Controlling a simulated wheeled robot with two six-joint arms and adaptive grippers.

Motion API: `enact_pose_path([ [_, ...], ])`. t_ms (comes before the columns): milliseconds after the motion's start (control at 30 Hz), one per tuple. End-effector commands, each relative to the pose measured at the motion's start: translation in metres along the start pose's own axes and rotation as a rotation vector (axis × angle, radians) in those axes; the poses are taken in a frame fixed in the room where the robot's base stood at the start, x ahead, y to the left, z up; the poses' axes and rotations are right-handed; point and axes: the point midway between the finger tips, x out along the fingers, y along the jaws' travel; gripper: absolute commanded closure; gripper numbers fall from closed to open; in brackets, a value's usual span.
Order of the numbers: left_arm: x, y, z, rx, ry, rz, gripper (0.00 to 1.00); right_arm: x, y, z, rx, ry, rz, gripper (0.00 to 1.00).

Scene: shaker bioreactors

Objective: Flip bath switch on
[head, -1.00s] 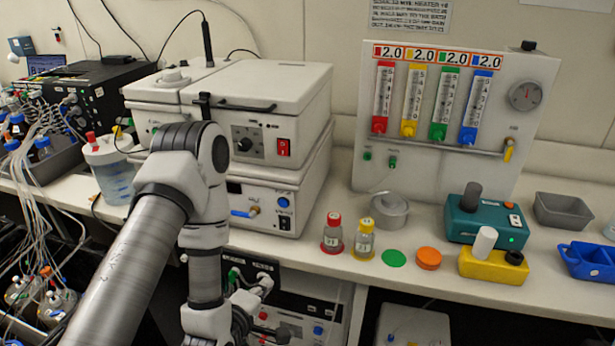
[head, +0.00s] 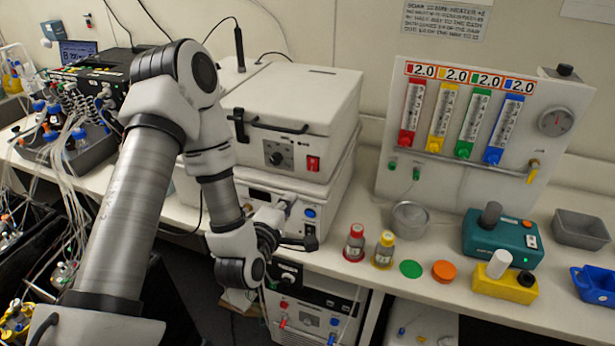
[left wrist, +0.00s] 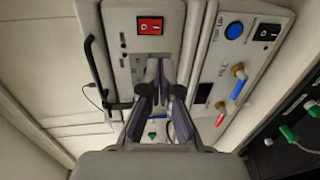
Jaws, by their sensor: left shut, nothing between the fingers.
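The red rocker switch (head: 313,163) is on the front panel of the upper white lidded unit (head: 300,100), right of a black dial (head: 277,154). In the left wrist view the red switch (left wrist: 150,26) shows just beyond my fingertips. My left gripper (left wrist: 154,72) is shut and empty, its fingers pointing towards the panel below the switch, with no visible contact. In the head view my left gripper (head: 288,204) is in front of the lower unit, partly hiding its panel. The lower unit has a blue button (left wrist: 234,30) and a black rocker switch (left wrist: 269,32). My right gripper is out of view.
A black lid handle (left wrist: 97,75) sticks out beside the panel. Two small bottles, red-capped (head: 355,242) and yellow-capped (head: 384,250), stand on the bench right of the units. A flowmeter panel (head: 470,120) stands further right. Tubes and bottles crowd the left.

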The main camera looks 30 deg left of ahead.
Motion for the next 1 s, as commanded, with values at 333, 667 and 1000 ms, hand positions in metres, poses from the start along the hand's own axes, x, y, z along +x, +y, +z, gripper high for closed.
enact_pose_path([
  [333, 0.029, -0.011, -0.001, 0.004, 0.009, 0.008, 1.0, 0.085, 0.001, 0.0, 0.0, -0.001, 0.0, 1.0],
  [667, 0.059, 0.002, 0.0, 0.004, 0.0, 0.0, 1.0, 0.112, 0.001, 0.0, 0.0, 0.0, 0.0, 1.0],
  [1000, 0.117, 0.001, 0.0, 0.001, 0.0, 0.001, 1.0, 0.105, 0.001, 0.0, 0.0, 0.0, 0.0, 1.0],
])
